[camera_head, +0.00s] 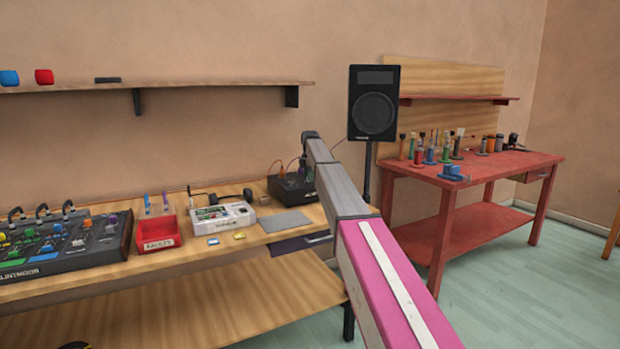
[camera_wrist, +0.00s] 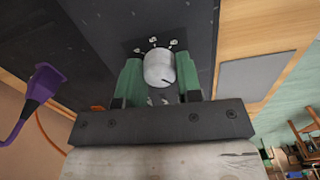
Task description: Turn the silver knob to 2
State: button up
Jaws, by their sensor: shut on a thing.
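The silver knob (camera_wrist: 158,69) is on a dark panel (camera_wrist: 95,30) in the wrist view, with several small light marks around it. A dark pointer line shows near the knob's lower right edge; I cannot read any numbers. My gripper (camera_wrist: 158,78) has its two green fingers on either side of the knob and is shut on it. In the head view, the black box (camera_head: 292,188) stands at the right part of the wooden bench, below the end of my arm. The knob itself cannot be made out there.
A grey plate (camera_head: 286,221) lies on the bench in front of the box. A white device (camera_head: 222,217), a red bin (camera_head: 158,233) and a large mixer (camera_head: 65,245) stand to the left. A speaker (camera_head: 374,103) stands behind.

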jog(key=m, duration=1.3)
jog(key=shift+m, duration=1.9)
jog(key=o, duration=0.9)
jog(key=shift+o, duration=0.2)
